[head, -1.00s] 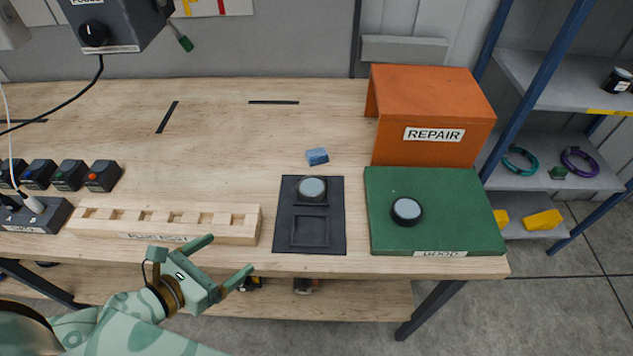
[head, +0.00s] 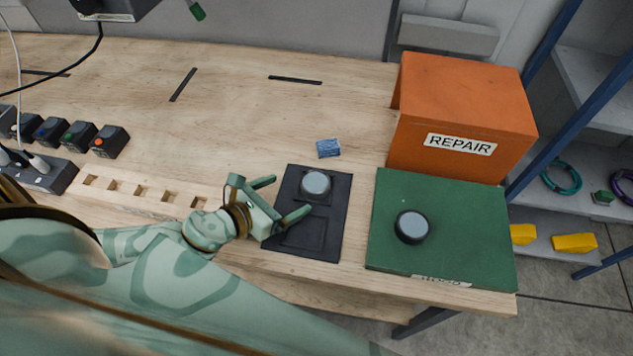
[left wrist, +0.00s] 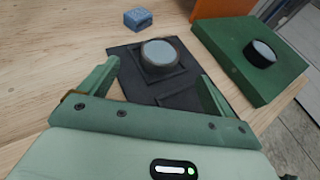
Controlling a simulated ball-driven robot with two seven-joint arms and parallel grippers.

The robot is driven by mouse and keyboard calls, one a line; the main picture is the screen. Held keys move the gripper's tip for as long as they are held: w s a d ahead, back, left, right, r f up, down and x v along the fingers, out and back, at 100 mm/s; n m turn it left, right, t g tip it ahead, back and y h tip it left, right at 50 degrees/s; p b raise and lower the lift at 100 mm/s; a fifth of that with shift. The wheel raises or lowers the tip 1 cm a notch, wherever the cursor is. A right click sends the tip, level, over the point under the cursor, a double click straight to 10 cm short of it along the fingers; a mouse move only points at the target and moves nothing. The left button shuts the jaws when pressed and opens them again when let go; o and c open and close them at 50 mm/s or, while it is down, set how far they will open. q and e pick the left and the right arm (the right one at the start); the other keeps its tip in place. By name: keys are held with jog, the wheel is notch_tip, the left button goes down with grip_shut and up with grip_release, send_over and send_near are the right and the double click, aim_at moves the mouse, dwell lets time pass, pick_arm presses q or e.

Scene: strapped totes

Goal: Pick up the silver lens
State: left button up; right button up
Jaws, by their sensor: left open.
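A round lens with a grey-silver face (head: 316,184) sits on the upper part of a black two-place mat (head: 334,222). It also shows in the left wrist view (left wrist: 159,54), just beyond my fingers. A second round lens with a grey face and a dark rim (head: 411,227) sits on the green board (head: 470,235) at the right. My left gripper (head: 286,199) is open and empty over the mat's left side, its fingers pointing toward the first lens. In the left wrist view the gripper (left wrist: 158,75) spans either side of that lens, short of it. My right gripper is not in view.
A small blue block (head: 328,148) lies behind the mat. An orange REPAIR box (head: 462,110) stands at the board's back. A wooden slotted rack (head: 141,191) and several dark button boxes (head: 109,141) are at left. The bench behind the mat is mostly clear.

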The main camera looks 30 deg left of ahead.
aim_at(313, 183)
pick_arm(q)
jog(key=x, duration=0.8)
jog(key=shift+w+d+f+b, duration=0.15)
jog(key=shift+f+b, duration=0.2)
jog(key=shift+b, duration=0.05)
jog(key=c, duration=1.2)
